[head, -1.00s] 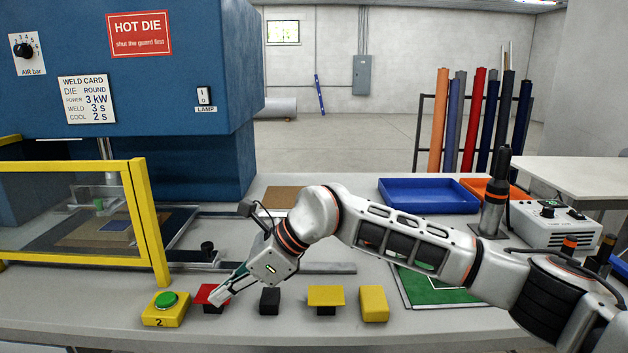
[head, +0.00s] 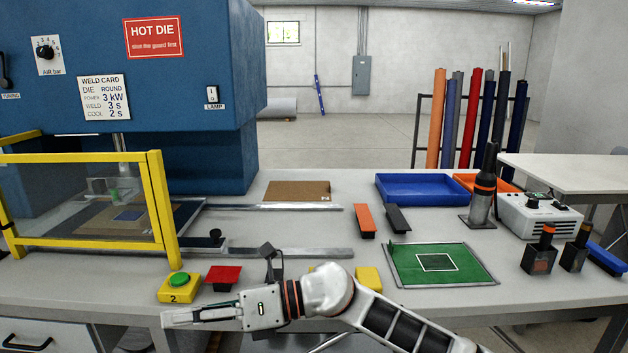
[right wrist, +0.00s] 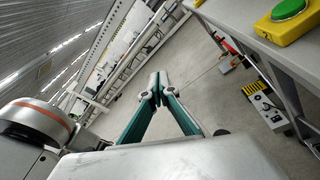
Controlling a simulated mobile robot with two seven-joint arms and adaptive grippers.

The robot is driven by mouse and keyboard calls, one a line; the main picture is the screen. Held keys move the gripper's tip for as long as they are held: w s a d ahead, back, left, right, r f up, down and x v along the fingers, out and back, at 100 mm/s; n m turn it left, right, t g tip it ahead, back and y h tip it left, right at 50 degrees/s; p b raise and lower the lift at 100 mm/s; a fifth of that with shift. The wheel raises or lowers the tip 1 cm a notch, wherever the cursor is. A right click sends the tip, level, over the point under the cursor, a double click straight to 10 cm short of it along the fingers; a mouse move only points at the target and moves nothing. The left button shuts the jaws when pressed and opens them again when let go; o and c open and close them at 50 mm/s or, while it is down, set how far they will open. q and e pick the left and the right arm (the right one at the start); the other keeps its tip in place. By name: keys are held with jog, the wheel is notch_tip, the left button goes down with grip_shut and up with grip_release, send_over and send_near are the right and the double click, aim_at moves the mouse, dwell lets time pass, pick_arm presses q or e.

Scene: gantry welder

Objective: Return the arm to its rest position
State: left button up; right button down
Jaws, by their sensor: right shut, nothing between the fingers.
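My right arm comes in from the lower right in the head view. Its right gripper (head: 168,319) points left, in front of the bench's near edge, below the green button on its yellow box (head: 178,287). It is shut and empty. In the right wrist view the fingers (right wrist: 159,88) meet at their tips over open floor, and the green button (right wrist: 289,10) shows at the upper right. My left gripper is not in view.
The blue welder (head: 190,60) has a yellow-framed guard (head: 165,215) at left. A green mat (head: 470,262), a blue tray (head: 425,176) and a grey power unit (head: 540,221) are at right.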

jog(key=w+d+f+m+t+h, duration=0.25)
jog(key=d+f+m+t, duration=0.75)
jog(key=m, duration=0.6)
jog(key=w+d+f+m+t+h, duration=0.25)
jog(key=d+f+m+t, duration=0.35)
jog(key=d+m+t, duration=0.7)
jog(key=s+d+f+m+g+h, duration=0.4)
jog(key=s+d+f+m, duration=0.3)
jog(key=f, duration=0.5)
jog(key=s+d+f+m+g+h, duration=0.5)
jog(key=s+d+f+m, duration=0.3)
jog(key=s+d+f, duration=0.3)
notch_tip(320, 180, down, 2)
jog(key=shift+s+d+f+g, duration=0.25)
jog(key=shift+s+d+g, duration=0.15)
jog(key=shift+s, duration=0.2)
